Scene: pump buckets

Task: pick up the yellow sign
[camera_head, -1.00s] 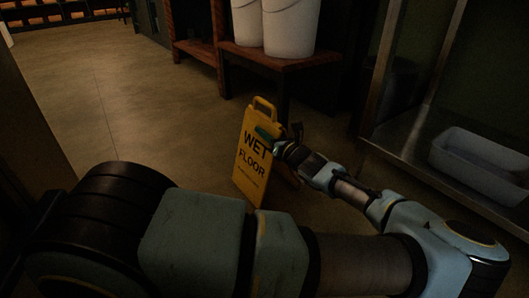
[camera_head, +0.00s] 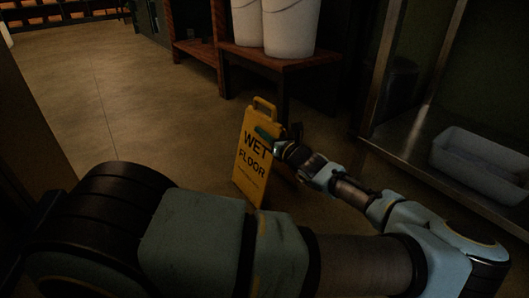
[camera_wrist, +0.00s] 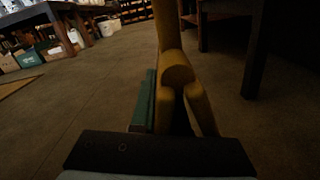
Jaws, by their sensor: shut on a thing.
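The yellow wet floor sign (camera_head: 251,165) stands upright on the floor near the middle of the head view, its lettered panel facing me and its handle loop on top. My gripper (camera_head: 270,137) is at the sign's right upper edge, with one teal finger across the front of the panel. The gripper is shut on the sign. In the wrist view, the sign's yellow edge and split legs (camera_wrist: 178,75) rise close in front of the camera. A teal finger (camera_wrist: 146,100) lies along its left side; the other finger is hidden.
A low wooden bench (camera_head: 277,62) with two white buckets (camera_head: 290,28) stands behind the sign. At the right is a metal-framed shelf with a white tub (camera_head: 481,160). Open floor (camera_head: 120,90) lies to the left.

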